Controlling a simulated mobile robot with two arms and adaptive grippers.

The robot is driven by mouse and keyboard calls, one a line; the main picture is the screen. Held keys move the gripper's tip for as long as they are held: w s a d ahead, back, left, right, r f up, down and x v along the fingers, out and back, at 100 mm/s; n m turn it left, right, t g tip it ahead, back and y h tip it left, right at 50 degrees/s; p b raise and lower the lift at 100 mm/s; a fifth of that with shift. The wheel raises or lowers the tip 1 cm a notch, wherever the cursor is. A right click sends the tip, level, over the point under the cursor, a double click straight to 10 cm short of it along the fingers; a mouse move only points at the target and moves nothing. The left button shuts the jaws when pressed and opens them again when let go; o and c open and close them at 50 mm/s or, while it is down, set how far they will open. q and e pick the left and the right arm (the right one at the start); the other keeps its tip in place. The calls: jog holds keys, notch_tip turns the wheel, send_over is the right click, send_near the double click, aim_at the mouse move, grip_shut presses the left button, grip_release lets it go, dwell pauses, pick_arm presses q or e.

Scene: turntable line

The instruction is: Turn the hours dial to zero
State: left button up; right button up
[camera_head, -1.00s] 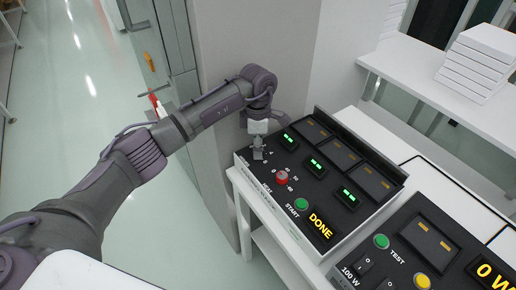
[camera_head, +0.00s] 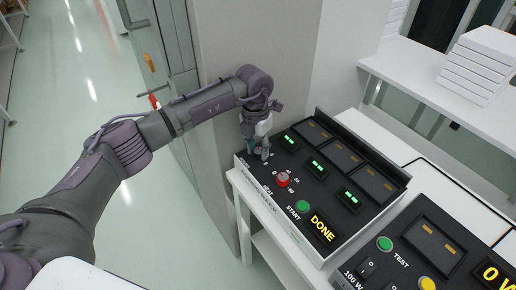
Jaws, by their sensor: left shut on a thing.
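The black control panel (camera_head: 318,225) stands on a white table at the middle right. My left gripper (camera_head: 259,153) points down at the panel's upper left corner and is shut on the hours dial there. The dial is mostly hidden by the fingers, so its pointer and its marks cannot be read. The red-capped heat dial (camera_head: 283,179) is just below and to the right, apart from the gripper. My right gripper is not in view.
A green START button (camera_head: 302,207) and a display reading DONE (camera_head: 322,228) are on the same panel. A second panel (camera_head: 440,245) with a green TEST button is at the lower right. A grey column (camera_head: 220,60) stands close behind my left arm.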

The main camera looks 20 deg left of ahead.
aim_at(255, 151)
pick_arm(q)
jog(key=n, duration=0.7)
jog(key=shift+r, duration=0.1)
dwell(0.6)
jog(key=o, duration=1.2)
jog(key=shift+c, duration=0.2)
notch_tip(255, 151, up, 12)
jog(key=shift+s+a, duration=0.15)
jog(key=shift+a, duration=0.15)
